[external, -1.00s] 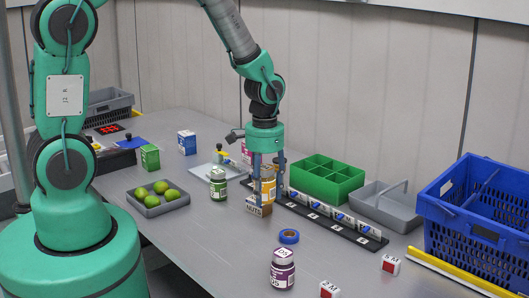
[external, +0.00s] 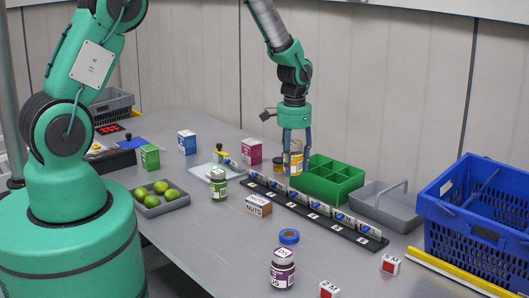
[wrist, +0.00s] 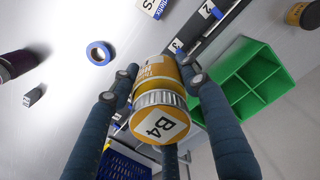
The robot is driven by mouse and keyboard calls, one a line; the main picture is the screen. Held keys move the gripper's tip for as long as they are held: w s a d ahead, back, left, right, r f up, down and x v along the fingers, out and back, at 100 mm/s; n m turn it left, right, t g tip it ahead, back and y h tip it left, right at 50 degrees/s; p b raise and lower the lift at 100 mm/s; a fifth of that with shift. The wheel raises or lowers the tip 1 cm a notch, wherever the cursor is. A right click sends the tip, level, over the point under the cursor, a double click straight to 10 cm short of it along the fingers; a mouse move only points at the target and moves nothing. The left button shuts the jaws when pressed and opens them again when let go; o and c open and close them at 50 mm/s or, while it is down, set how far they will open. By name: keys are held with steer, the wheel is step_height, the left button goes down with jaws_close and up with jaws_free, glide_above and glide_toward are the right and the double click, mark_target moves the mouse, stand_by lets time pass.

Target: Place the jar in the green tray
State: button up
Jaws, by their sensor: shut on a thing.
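The jar (external: 295,160), with a yellow-orange label, is held between the fingers of my gripper (external: 295,150). In the wrist view the jar (wrist: 158,72) shows its pale lid marked B4 toward the camera, with fingers of my gripper (wrist: 160,85) on both sides. My gripper is shut on it. The green tray (external: 333,182) has several compartments and stands just right of the held jar in the external view. The green tray also shows at the right in the wrist view (wrist: 262,95). The jar is raised near the tray's left edge; whether it overlaps the tray cannot be told.
A black rail (external: 310,214) with small white cards runs in front of the tray. A grey caddy (external: 385,205) and blue crate (external: 480,220) stand right. A NUTS box (external: 258,206), blue tape (external: 289,236), purple jar (external: 282,270) and green-labelled jar (external: 218,184) stand in front.

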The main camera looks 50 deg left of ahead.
steer(key=w+a+p, duration=0.2)
steer(key=w+a, duration=0.1)
steer(key=w, duration=0.2)
steer(key=shift+a+f, duration=0.15)
steer(key=shift+f, duration=0.3)
steer(key=shift+w, duration=0.1)
steer(key=shift+w+a+f+p, duration=0.1)
steer(key=shift+w+f+p, duration=0.25)
steer(key=shift+w, duration=2.3)
steer(key=shift+w+a+f+p, duration=0.1)
steer(key=shift+w+p, duration=0.4)
steer(key=shift+w, duration=2.15)
steer(key=shift+w+a+f+p, duration=0.1)
steer(key=shift+w+f+p, duration=0.25)
steer(key=shift+w, duration=2.3)
steer(key=shift+r, duration=0.1)
steer(key=shift+f+p, duration=0.6)
steer(key=shift+f, duration=1.15)
steer(key=shift+f, duration=0.2)
